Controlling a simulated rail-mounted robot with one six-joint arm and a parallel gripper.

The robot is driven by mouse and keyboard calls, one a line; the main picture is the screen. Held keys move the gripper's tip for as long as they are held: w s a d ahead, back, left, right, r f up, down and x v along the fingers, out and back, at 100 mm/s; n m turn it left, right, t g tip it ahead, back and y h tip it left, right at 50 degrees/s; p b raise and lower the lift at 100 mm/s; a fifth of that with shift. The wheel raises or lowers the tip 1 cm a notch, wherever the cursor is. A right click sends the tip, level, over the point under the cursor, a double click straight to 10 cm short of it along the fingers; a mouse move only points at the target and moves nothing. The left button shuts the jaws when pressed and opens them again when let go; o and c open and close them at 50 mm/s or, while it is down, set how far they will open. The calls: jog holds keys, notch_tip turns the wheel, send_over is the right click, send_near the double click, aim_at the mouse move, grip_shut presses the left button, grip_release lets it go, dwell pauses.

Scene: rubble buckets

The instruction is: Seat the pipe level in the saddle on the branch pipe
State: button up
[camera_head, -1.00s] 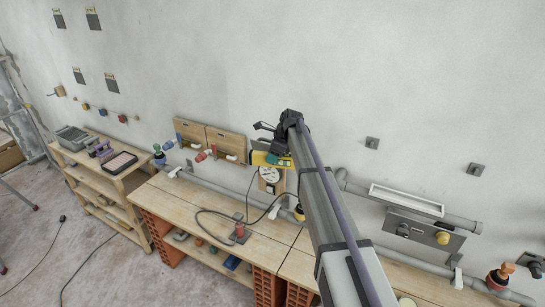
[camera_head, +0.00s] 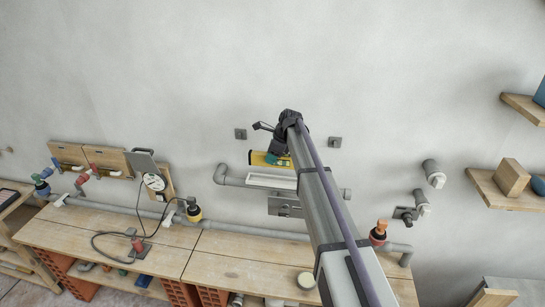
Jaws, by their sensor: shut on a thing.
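My gripper (camera_head: 281,147) shows as a dark shape at the far end of my arm, in front of the wall. A white-edged saddle (camera_head: 262,181) lies along the pipe, just below the level in the picture. My arm covers the saddle's right part. I cannot tell how far the level is from the saddle in depth.
A grey panel (camera_head: 284,207) sits under the branch pipe, partly behind my arm. Square wall fixtures (camera_head: 335,142) flank my gripper. Shelves (camera_head: 510,199) stand at the right. The wall above is clear.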

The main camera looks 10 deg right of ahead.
jog(key=shift+d, duration=0.2)
jog(key=shift+a, duration=0.2)
notch_tip(320, 180, down, 6)
jog(key=b, duration=0.5)
jog(key=shift+r+b, duration=0.15)
jog(key=shift+b, duration=0.2)
dwell(0.4)
jog(key=shift+f+b, duration=1.25)
jog(key=o, duration=1.1)
jog(key=shift+r, duration=0.1)
